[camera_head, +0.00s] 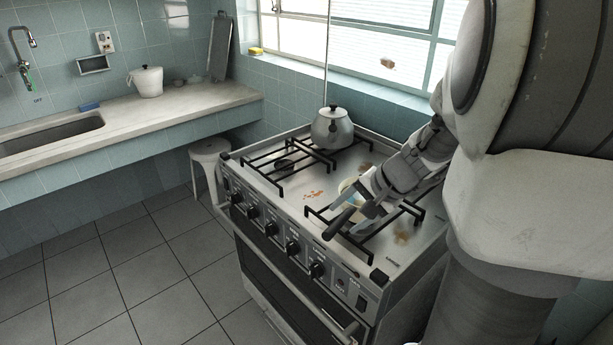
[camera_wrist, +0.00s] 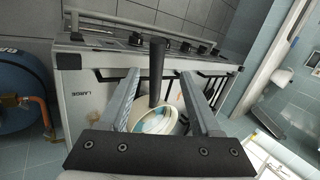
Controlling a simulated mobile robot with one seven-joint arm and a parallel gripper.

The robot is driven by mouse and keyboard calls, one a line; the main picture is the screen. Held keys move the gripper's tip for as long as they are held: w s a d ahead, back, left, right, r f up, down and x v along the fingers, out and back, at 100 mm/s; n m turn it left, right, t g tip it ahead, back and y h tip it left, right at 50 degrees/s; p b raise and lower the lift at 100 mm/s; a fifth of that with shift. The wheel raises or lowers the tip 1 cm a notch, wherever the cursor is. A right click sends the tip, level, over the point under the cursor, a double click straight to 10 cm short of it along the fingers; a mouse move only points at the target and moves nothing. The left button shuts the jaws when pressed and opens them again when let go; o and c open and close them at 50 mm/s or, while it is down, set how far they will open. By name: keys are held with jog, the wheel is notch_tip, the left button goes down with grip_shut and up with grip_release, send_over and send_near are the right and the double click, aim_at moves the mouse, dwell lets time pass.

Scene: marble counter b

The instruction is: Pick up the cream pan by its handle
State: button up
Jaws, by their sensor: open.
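The cream pan (camera_head: 348,186) sits on the front right part of the stove top, largely hidden behind my gripper in the head view. Its dark handle (camera_head: 342,219) points toward the front of the stove. In the wrist view the pan (camera_wrist: 160,121) shows its pale round bowl with a blue-green band, and its black handle (camera_wrist: 157,70) stands between my two fingers. My gripper (camera_wrist: 161,75) is open, with one finger on each side of the handle and visible gaps to both. In the head view my gripper (camera_head: 352,212) is over the pan from the right.
A metal kettle (camera_head: 331,129) stands on the back of the stove. Black burner grates (camera_head: 290,160) and front knobs (camera_head: 271,229) are near. A marble counter (camera_head: 190,103) with a white pot (camera_head: 147,82) is at left. A blue cylinder (camera_wrist: 22,95) shows in the wrist view.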

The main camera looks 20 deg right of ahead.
aim_at(335, 225)
jog(key=x, duration=0.5)
jog(key=shift+b, duration=0.35)
jog(key=shift+s+b+x, duration=0.15)
jog(key=shift+b+x, duration=0.15)
jog(key=shift+x, duration=1)
jog(key=shift+s+b+x, duration=0.15)
jog(key=shift+b+x, duration=0.1)
jog(key=shift+x, duration=1.1)
jog(key=shift+f, duration=0.15)
grip_shut()
